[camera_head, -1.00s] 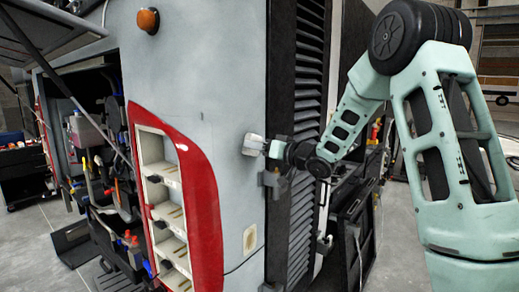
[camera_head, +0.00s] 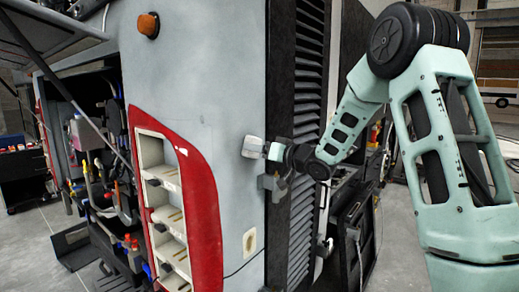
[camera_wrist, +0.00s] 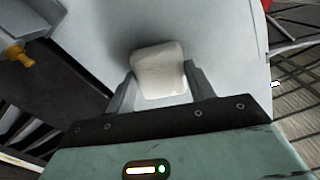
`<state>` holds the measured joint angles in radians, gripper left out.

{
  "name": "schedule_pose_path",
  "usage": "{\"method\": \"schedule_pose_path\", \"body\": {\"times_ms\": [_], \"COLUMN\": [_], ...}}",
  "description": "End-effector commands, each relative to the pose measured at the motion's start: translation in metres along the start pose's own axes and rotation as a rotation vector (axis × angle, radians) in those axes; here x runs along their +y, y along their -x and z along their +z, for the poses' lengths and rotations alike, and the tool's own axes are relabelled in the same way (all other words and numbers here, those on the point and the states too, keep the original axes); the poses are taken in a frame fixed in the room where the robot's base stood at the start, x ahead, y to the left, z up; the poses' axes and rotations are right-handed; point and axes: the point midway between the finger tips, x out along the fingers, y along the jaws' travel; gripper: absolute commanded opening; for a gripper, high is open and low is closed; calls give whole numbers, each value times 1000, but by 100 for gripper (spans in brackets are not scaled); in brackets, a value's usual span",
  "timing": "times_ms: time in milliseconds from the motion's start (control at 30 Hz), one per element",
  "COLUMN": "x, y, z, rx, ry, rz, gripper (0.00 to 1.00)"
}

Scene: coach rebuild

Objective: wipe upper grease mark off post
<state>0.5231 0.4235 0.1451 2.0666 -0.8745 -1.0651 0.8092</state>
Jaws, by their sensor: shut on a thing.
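The post is the broad pale grey body panel (camera_head: 200,80) at the corner of the coach. My gripper (camera_head: 268,149) reaches in from the right and is shut on a small whitish wiping pad (camera_head: 253,147). The pad is at the panel's right part, near its edge. In the wrist view the pad (camera_wrist: 158,70) sits between the two fingers of my gripper (camera_wrist: 160,90), with its face toward the panel and a dark shadow around it. I cannot tell if it touches. I make out no clear grease mark; the pad may hide part of the surface.
A black louvred grille (camera_head: 307,80) lies right of the panel, with a grey bracket (camera_head: 272,183) below my gripper. A red-edged shelf unit (camera_head: 205,215) is at left. An orange lamp (camera_head: 148,25) sticks out above. An open bay with hoses lies far left.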

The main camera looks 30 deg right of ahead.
Motion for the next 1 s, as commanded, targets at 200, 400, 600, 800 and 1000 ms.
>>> {"method": "schedule_pose_path", "body": {"times_ms": [200,400,600,800,1000], "x": [2,2,2,3,3], "y": [-3,-3,11,30,49], "z": [14,13,12,11,11], "rx": [-5,-7,-6,-4,-3], "ry": [-3,-3,-2,-1,-1], "rz": [-3,-4,-2,-1,0], "gripper": [35,35,35,35,35]}}
